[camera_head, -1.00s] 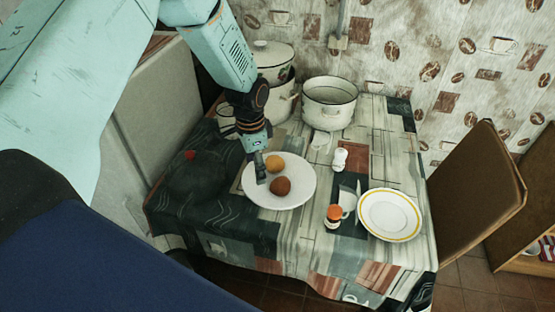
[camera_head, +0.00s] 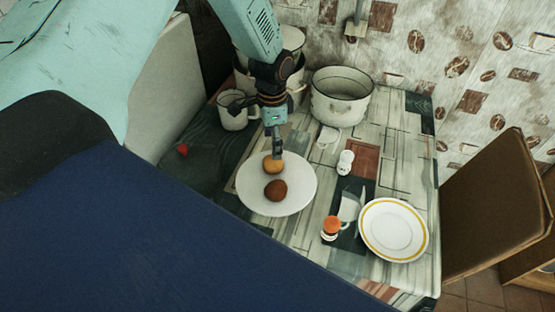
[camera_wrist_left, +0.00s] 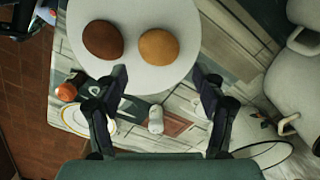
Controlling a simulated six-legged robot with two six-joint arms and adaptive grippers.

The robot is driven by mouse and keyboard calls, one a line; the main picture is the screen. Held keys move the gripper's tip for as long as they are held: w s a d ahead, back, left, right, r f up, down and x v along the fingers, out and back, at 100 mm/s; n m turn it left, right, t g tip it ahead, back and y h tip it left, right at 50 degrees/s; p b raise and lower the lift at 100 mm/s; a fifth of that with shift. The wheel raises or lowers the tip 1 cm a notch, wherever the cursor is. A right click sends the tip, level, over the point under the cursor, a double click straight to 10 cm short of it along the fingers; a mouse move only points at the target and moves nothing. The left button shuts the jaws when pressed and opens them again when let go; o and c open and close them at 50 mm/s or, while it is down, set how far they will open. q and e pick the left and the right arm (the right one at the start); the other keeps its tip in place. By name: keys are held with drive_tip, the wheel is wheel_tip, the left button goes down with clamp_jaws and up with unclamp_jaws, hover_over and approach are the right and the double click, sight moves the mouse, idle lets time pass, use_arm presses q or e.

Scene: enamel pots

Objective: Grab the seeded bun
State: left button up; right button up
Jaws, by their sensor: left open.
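A white plate (camera_head: 250,196) holds two round buns, a golden one (camera_head: 273,165) at the back and a darker brown one (camera_head: 276,190) in front. Both buns also show in the left wrist view, the brown one (camera_wrist_left: 102,40) on the left and the golden one (camera_wrist_left: 158,47) on the right. Seeds are too small to make out on either bun. My left gripper (camera_head: 278,148) is just behind and above the golden bun. In the left wrist view its fingers (camera_wrist_left: 160,76) are spread and empty, with the golden bun roughly centred beyond them. My right gripper is not in view.
An enamel pot (camera_head: 341,98) and a mug (camera_head: 232,110) stand behind the plate. A white shaker (camera_head: 345,163) and an orange-capped jar (camera_head: 331,229) are to its right. A yellow-rimmed plate (camera_head: 394,230) lies near a brown chair (camera_head: 496,208).

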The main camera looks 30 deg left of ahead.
sight(273, 164)
use_arm(q)
drive_tip(key=shift+f, duration=0.4)
drive_tip(key=shift+a+f, duration=0.1)
drive_tip(key=shift+f, duration=0.75)
drive_tip(key=shift+s+f, duration=0.2)
drive_tip(key=shift+f, duration=0.1)
wheel_tip(273, 164, down, 4)
drive_tip(key=shift+w+f, duration=0.1)
drive_tip(key=shift+f, duration=0.05)
drive_tip(key=shift+w+f, duration=0.1)
drive_tip(key=shift+f, duration=0.15)
drive_tip(key=shift+s+d+r, duration=0.25)
drive_tip(key=shift+c, duration=1.3)
drive_tip(key=shift+w+a+f, duration=0.1)
drive_tip(key=shift+w+f, duration=0.05)
drive_tip(key=c, duration=0.4)
